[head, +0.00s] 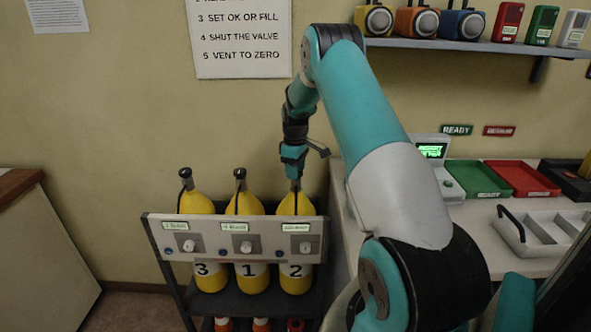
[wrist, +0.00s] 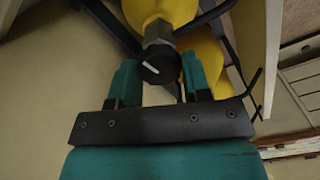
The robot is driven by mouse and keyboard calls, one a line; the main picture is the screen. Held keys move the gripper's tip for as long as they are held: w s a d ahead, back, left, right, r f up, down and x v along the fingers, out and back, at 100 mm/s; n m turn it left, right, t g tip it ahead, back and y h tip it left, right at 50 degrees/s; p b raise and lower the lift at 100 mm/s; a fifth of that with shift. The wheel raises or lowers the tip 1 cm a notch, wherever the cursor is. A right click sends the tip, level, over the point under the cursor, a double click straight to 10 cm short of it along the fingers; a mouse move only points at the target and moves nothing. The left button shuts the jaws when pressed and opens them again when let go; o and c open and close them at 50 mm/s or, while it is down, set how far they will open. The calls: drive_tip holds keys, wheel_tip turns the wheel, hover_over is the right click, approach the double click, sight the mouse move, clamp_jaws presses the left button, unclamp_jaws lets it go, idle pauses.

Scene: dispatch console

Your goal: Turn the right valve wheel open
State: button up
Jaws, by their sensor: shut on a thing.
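Three yellow cylinders stand in a row in a rack in the head view: cylinder 3 (head: 210,276) at left, cylinder 1 (head: 252,277) in the middle and cylinder 2 (head: 295,278) at right. My gripper (head: 294,178) points down at the top of cylinder 2 and hides its valve there. In the wrist view the right valve wheel (wrist: 160,65) is a round black knob with a short slanted white mark, on a grey neck above the yellow cylinder. My teal fingers are on either side of it, shut on it.
A grey panel (head: 172,257) with several dials and green-lit labels crosses the cylinders' front. At right, a white counter holds a green tray (head: 474,179), a red tray (head: 521,179) and a small display (head: 432,151). A shelf (head: 445,44) hangs above.

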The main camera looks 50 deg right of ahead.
drive_tip(key=o, duration=0.9)
drive_tip(key=shift+r, duration=0.15)
wheel_tip(320, 180, up, 17)
drive_tip(key=shift+r+b, duration=0.1)
drive_tip(key=shift+b, duration=1.1)
drive_tip(key=shift+a, duration=0.1)
